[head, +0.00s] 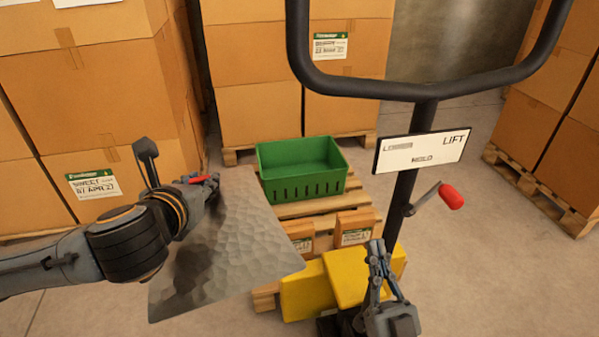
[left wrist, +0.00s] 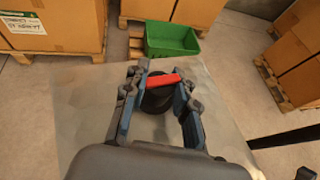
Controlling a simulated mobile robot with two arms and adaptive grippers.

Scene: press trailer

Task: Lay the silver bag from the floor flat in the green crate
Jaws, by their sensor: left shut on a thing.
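The silver bag (head: 235,240) is a broad, dimpled grey sheet, held up and tilted in front of and left of the green crate. It spreads beneath my gripper in the left wrist view (left wrist: 85,105). My left gripper (head: 205,180) is shut on a red handle (left wrist: 163,80) with a dark round piece below it, against the bag. The green crate (head: 305,188) stands open on a wooden pallet; its visible inside looks empty. My right gripper (head: 378,250) is low at the right, apart from bag and crate; its finger gap is unclear.
A black handle frame (head: 420,95) with a lift sign (head: 422,150) and red lever (head: 450,196) rises right of the crate. Two small brown boxes (head: 355,228) sit on the pallet (head: 320,206) before the crate. Stacked cartons (head: 90,100) stand left, behind and right.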

